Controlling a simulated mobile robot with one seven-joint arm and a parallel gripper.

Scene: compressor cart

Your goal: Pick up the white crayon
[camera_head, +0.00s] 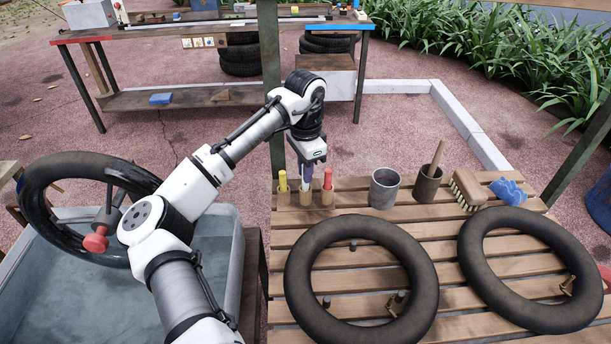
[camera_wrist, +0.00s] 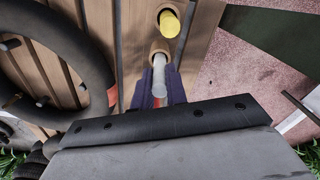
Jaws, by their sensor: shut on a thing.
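The white crayon (camera_wrist: 159,76) stands upright with its lower end at the middle one of the small wooden holders. My gripper (camera_head: 307,172) is above this holder in the head view, fingers pointing down. In the wrist view my gripper (camera_wrist: 158,90) has its dark blue fingers on both sides of the crayon, shut on it. The fingers hide most of the crayon in the head view. I cannot tell whether its lower end is still inside the holder. A yellow crayon (camera_head: 283,181) stands to the left and a red crayon (camera_head: 327,180) to the right, close by.
The slatted wooden table (camera_head: 347,258) also bears a metal cup (camera_head: 384,188), a dark pot with a wooden stick (camera_head: 428,186), a brush (camera_head: 467,189) and a blue cloth (camera_head: 508,192). Two black tyres (camera_head: 298,290) (camera_head: 480,285) lie in front. A water tub (camera_head: 60,300) stands left.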

